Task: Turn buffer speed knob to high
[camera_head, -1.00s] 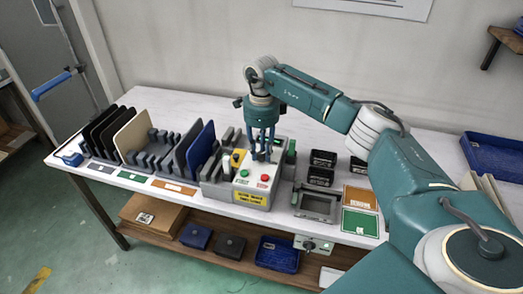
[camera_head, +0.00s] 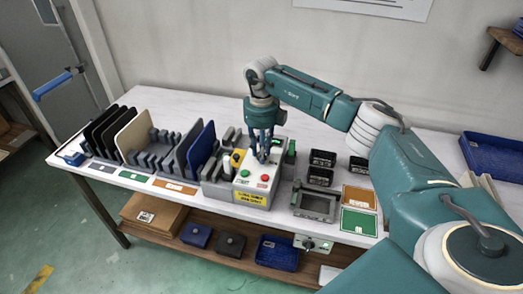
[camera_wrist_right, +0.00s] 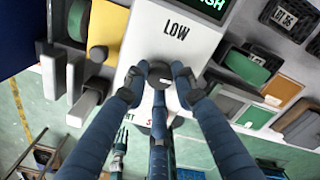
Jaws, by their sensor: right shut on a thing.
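The grey-white buffer machine (camera_head: 257,182) stands at the table's front edge, with a green button, a red button (camera_head: 265,178) and a yellow label. My right gripper (camera_head: 264,152) comes down onto its top from above. In the right wrist view its dark fingers (camera_wrist_right: 160,82) are closed around the small dark speed knob (camera_wrist_right: 157,70), largely hidden between them. The word LOW (camera_wrist_right: 176,30) is printed beside the knob. A dark display (camera_wrist_right: 208,8) shows green letters, cut off by the frame, ending in "GH".
Racks with upright panels (camera_head: 131,137) stand left of the machine. Black bins (camera_head: 320,176), a grey frame (camera_head: 316,205) and orange and green cards (camera_head: 358,222) lie to its right. A blue tray (camera_head: 495,156) is at far right.

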